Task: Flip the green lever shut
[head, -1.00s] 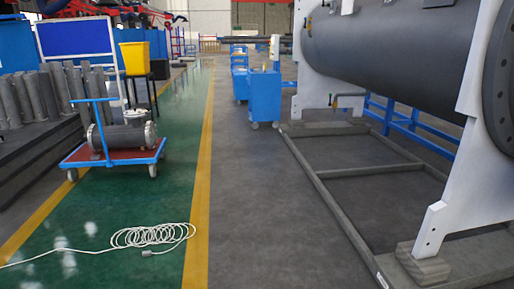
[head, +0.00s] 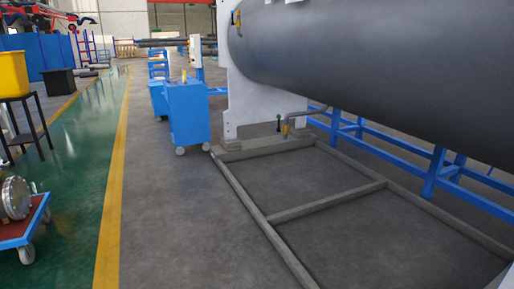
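A small valve (head: 285,131), yellowish with a thin upright dark handle beside it, sits on a short grey pipe low under the big grey shell (head: 380,70). It is near the foot of the white support plate (head: 252,105). The handle may be the green lever, but it is too small to tell its colour or position. Another small yellow and dark fitting (head: 237,18) is high on the white plate's edge. Neither of my grippers is in view.
A grey floor frame (head: 325,202) lies under the shell, with blue rails (head: 405,165) behind. A blue wheeled cabinet (head: 188,113) stands left of the white plate. A blue trolley (head: 25,237) is at the left edge. The grey floor between trolley and frame is clear.

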